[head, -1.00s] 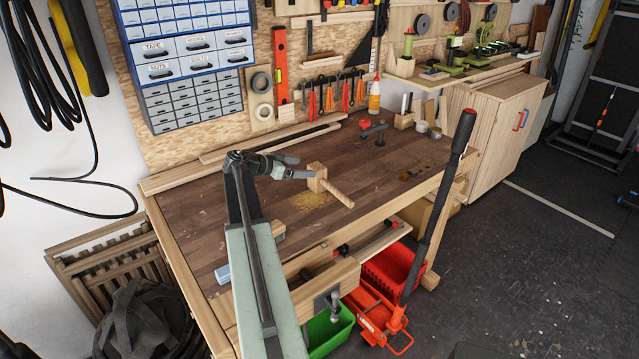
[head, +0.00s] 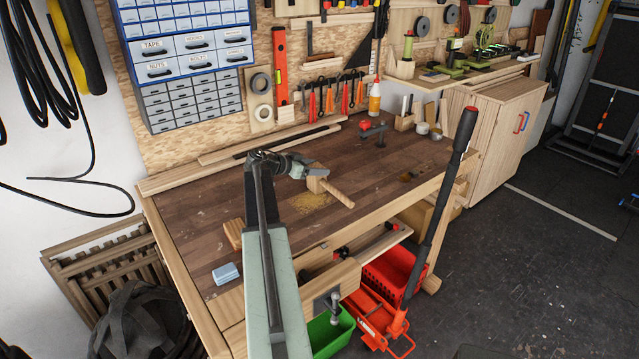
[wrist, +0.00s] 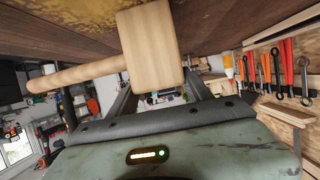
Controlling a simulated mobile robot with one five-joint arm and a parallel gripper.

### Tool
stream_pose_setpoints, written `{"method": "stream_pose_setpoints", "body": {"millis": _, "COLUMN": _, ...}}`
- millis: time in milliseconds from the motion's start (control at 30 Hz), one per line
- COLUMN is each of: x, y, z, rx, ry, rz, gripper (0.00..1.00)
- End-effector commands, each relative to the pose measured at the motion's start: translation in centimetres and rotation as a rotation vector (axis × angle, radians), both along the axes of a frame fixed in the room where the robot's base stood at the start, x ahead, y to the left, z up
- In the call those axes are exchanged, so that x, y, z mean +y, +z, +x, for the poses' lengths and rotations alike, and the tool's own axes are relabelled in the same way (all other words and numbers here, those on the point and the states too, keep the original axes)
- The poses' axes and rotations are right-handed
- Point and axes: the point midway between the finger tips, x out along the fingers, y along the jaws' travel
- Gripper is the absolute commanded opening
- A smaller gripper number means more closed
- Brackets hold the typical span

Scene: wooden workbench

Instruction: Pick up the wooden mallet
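The wooden mallet (head: 335,192) lies on the workbench, its pale block head to the left and its handle slanting down to the right. My gripper (head: 308,170) is at the left side of the mallet head in the head view. In the wrist view, where the bench is at the top, the mallet head (wrist: 150,45) is in front of my gripper (wrist: 160,92), with the handle running left. The two dark fingers show spread apart on either side of the head. Whether they touch it I cannot tell. The mallet still rests on the bench.
Sawdust (head: 308,202) lies beside the mallet. A blue block (head: 226,273) and a piece of wood (head: 233,234) lie on the left of the bench (head: 190,215). A red clamp (head: 372,130) stands behind. A long dark bar (head: 440,205) rises at the bench's right front.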

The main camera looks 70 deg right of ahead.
Motion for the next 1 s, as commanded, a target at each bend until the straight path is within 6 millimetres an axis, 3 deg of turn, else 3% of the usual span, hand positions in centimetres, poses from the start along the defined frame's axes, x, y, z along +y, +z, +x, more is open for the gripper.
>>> {"method": "stream_pose_setpoints", "body": {"millis": 33, "x": 0.0, "y": 0.0, "z": 0.0, "rx": 0.0, "ry": 0.0, "rz": 0.0, "gripper": 0.25}}
{"method": "stream_pose_setpoints", "body": {"millis": 133, "x": 0.0, "y": 0.0, "z": 0.0, "rx": 0.0, "ry": 0.0, "rz": 0.0, "gripper": 0.0}}
{"method": "stream_pose_setpoints", "body": {"millis": 467, "x": 0.0, "y": 0.4, "z": 0.0, "rx": 0.001, "ry": 0.0, "rz": 0.0, "gripper": 0.0}}
{"method": "stream_pose_setpoints", "body": {"millis": 800, "x": 0.0, "y": 4.3, "z": -0.1, "rx": 0.002, "ry": -0.001, "rz": 0.0, "gripper": 0.0}}
{"method": "stream_pose_setpoints", "body": {"millis": 1000, "x": 3.5, "y": 4.1, "z": -3.3, "rx": 0.001, "ry": -0.002, "rz": 0.0, "gripper": 0.0}}
